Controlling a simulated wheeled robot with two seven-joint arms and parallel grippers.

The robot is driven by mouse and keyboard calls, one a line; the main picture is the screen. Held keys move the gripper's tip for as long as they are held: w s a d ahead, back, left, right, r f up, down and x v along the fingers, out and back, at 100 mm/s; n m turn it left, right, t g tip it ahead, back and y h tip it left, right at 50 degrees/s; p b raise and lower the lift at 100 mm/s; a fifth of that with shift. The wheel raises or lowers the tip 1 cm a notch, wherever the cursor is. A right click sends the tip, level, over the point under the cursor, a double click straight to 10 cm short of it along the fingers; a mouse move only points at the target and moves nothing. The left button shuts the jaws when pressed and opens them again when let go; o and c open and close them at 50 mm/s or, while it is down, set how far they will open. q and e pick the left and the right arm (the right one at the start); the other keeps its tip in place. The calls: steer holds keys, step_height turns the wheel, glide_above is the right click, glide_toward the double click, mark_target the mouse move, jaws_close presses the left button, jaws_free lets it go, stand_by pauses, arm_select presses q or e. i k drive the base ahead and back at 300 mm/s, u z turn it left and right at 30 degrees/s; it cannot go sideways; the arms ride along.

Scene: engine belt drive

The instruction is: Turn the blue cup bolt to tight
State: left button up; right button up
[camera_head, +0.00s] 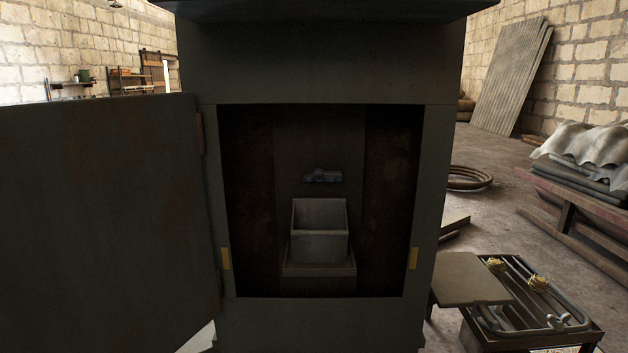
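A small dark blue part (322,176), which may be the blue cup bolt, sits on the back wall inside a dark metal cabinet (320,88). It is small and dimly lit, so its exact shape and how tight it is cannot be told. Below it, an open grey box-shaped container (320,246) stands on a ledge (318,270) and is apart from the blue part. Neither my left nor my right gripper shows in the head view.
The cabinet's door (110,210) stands open to the left. Yellow tabs mark both sides of the opening. At the lower right, a low table (470,282) carries a metal rack (525,300) with yellow items. Corrugated sheets (585,145) and a coil (468,178) lie behind.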

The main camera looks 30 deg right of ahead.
mark_target(319, 175)
steer(key=k, duration=0.5)
steer(key=u, duration=1.85)
steer(key=i, duration=1.25)
steer(key=z, duration=3.6)
steer(key=i, duration=0.5)
steer(key=z, duration=0.05)
